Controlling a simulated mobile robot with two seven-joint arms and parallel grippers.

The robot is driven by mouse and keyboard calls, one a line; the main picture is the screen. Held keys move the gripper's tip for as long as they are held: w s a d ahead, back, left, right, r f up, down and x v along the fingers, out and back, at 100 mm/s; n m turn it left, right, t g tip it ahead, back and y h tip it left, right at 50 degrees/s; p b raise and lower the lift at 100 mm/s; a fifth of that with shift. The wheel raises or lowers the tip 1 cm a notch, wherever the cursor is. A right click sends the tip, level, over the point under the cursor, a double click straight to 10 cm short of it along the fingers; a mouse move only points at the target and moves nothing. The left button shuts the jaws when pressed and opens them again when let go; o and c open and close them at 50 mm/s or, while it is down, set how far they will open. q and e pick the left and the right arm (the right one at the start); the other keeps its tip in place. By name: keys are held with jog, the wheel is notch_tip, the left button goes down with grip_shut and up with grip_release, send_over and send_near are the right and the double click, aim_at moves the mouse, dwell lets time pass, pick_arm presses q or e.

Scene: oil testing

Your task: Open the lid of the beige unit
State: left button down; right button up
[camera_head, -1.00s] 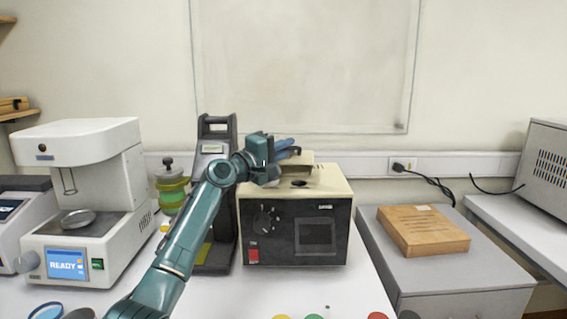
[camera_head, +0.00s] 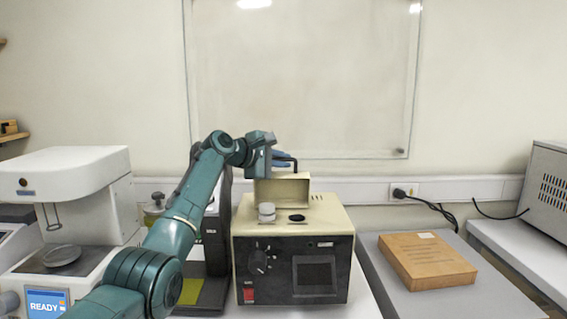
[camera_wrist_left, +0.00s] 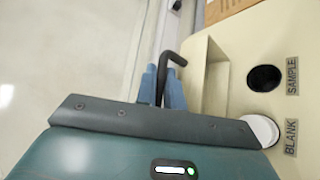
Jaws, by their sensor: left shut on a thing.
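The beige unit (camera_head: 335,215) stands on the white bench, with a dark front panel, a knob and a red switch. Its lid (camera_head: 282,191) stands up on top of it, its inner side facing me. My left gripper (camera_head: 284,162) is at the lid's upper edge, shut on the black handle (camera_head: 291,158). In the left wrist view the blue fingers (camera_wrist_left: 162,88) close around this bent black handle (camera_wrist_left: 172,60). A dark open hole marked SAMPLE (camera_wrist_left: 265,78) and a white cylinder at BLANK (camera_wrist_left: 262,130) show on the unit's top. My right gripper is not in view.
A white instrument (camera_head: 75,190) with a blue READY screen stands left. A dark stand (camera_head: 217,235) is close beside the unit, partly behind my left arm. A wooden box (camera_head: 425,260) lies on a grey case at right. The wall panel is behind.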

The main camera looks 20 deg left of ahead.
pick_arm(q)
jog(key=shift+w, duration=0.15)
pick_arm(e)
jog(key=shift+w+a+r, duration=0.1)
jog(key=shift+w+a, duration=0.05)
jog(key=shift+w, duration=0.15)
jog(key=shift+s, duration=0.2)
pick_arm(q)
jog(key=c, duration=1.8)
grip_release()
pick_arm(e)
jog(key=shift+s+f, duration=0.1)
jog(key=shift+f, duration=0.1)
pick_arm(q)
jog(key=shift+a, duration=0.15)
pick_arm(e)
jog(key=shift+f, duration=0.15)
